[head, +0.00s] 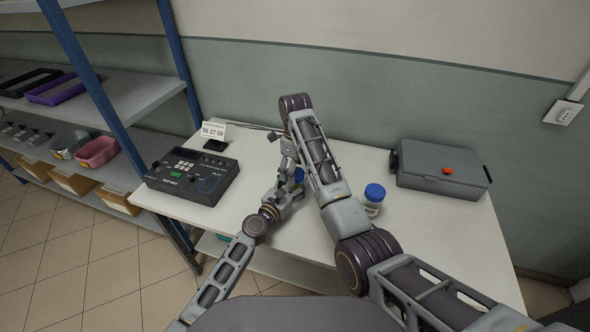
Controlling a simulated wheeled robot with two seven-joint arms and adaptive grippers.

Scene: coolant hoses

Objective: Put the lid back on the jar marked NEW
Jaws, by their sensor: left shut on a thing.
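A jar with a blue lid (374,193) and a pale label stands upright on the table, right of my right arm; its label is too small to read. A second blue object (299,175), apparently a jar lid or jar top, is mostly hidden between my grippers. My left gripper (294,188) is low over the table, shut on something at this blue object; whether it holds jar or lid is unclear. My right gripper (287,162) points down just above and beside it, partly hidden by my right arm. Its fingers cannot be made out.
A dark device with buttons (192,175) stands at the table's left, with a small white sign (213,130) and a black item (215,145) behind it. A grey case (440,170) lies at the right. The table's front right (450,235) is clear. Shelves with bins (97,151) stand left.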

